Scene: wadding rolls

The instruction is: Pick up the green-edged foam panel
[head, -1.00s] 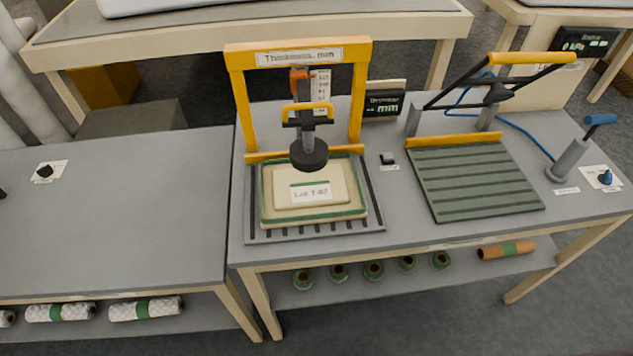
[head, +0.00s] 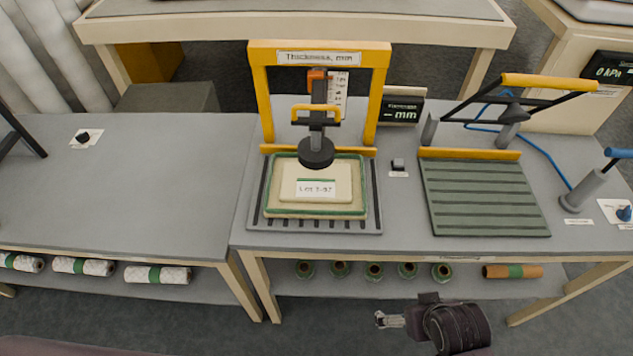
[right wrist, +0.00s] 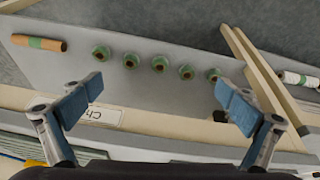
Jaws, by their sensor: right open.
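The green-edged foam panel (head: 273,190) is cream with a green border. In the head view it lies flat on the slotted grey plate (head: 372,215) of the yellow thickness gauge (head: 384,90). A raised cream middle carries a label reading roughly "Lot T-97". The gauge's round black presser foot (head: 316,153) hangs over the panel's back part; contact cannot be told. My right gripper (head: 388,320) is low in front of the bench, away from the panel. In the right wrist view its blue-padded fingers (right wrist: 160,98) are apart with nothing between them. My left gripper is not seen.
Right of the gauge are a ribbed green mat (head: 480,195) and a black-armed press with a yellow handle (head: 540,83). Several green rolls (head: 374,271) and an orange roll (head: 512,271) lie on the shelf below. The left bench (head: 130,190) is mostly bare.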

